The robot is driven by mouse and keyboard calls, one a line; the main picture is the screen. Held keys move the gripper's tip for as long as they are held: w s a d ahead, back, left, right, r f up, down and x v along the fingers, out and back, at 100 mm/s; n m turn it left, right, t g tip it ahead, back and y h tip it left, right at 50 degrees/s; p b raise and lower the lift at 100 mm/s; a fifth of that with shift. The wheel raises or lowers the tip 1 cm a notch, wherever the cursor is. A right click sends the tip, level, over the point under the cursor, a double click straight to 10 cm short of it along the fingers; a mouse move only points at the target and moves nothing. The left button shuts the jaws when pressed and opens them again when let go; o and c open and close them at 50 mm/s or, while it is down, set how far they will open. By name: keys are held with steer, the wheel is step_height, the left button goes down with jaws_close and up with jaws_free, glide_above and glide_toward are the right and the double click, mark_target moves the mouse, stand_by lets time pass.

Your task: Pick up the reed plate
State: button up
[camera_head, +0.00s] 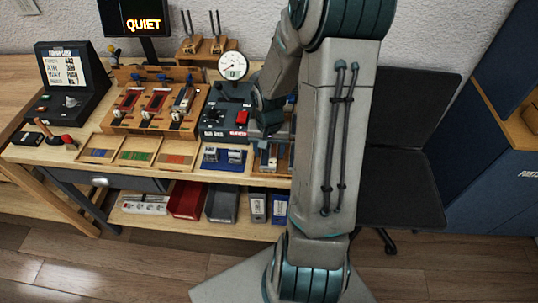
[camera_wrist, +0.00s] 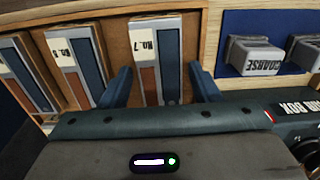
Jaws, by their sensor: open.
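In the head view my arm hides much of this rack and the plates.
A blue tray (camera_wrist: 250,20) with a grey block marked "COARSE" (camera_wrist: 252,56) lies right of the rack in the wrist view. The air box (camera_wrist: 298,108) is close at lower right. In the head view a gauge (camera_head: 232,66) stands on the bench beside my arm.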

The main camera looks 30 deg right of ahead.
steer(key=shift+f, duration=0.3)
steer(key=c, duration=0.8)
steer(key=shift+r, duration=0.2)
